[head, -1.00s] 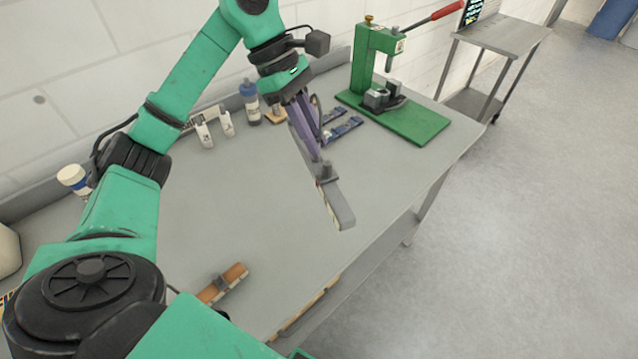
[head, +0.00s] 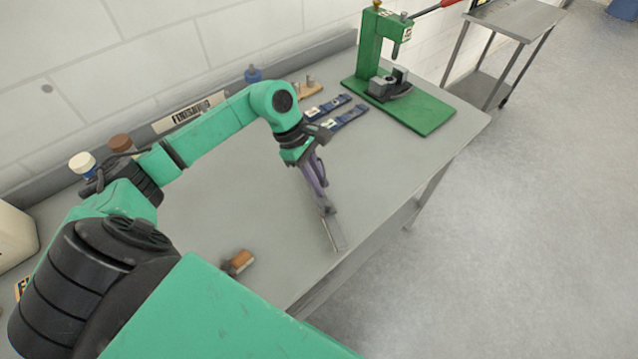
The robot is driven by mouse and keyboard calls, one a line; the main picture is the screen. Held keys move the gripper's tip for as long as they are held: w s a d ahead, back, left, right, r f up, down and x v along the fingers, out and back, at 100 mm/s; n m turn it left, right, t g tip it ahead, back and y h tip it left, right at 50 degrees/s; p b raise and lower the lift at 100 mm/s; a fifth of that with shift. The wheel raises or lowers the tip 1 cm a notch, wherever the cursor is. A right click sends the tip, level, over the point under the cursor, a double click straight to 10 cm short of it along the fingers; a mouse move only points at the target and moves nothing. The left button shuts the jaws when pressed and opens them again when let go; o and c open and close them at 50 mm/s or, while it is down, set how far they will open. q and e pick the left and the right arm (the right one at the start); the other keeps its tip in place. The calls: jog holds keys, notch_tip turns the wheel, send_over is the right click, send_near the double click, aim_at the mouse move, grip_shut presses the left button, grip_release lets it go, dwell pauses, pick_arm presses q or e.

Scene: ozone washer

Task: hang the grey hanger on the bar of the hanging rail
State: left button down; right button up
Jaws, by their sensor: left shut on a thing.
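My left gripper (head: 322,203), with purple fingers, points down over the front part of the grey bench. It is shut on a narrow, flat grey piece, which I take to be the grey hanger (head: 335,234). The piece hangs below the fingertips near the bench's front edge, seen nearly edge-on. I cannot tell whether its lower end touches the bench. Its upper end is hidden by the fingers. I cannot make out a hanging rail or its bar in this view. My right gripper is not in view.
A green press (head: 425,108) stands at the bench's far right end. Blue strips (head: 348,119) lie beside it. A brown block (head: 240,262) lies near the front edge. Bottles stand along the back. The middle of the bench (head: 225,205) is clear. A metal trolley (head: 515,20) stands beyond.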

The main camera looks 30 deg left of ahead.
pick_arm(q)
notch_tip(320, 180, down, 3)
jog(key=shift+r+p, duration=0.15)
jog(key=shift+p, duration=0.3)
jog(key=shift+w+f, duration=0.1)
jog(key=shift+f, duration=0.15)
jog(key=c, duration=0.8)
grip_release()
jog(key=shift+r, duration=0.15)
jog(key=shift+a+r+b, duration=0.15)
jog(key=shift+a+b, duration=0.1)
jog(key=shift+b, duration=0.15)
jog(key=b+v, duration=0.4)
jog(key=v, duration=0.7)
jog(key=shift+r, duration=0.3)
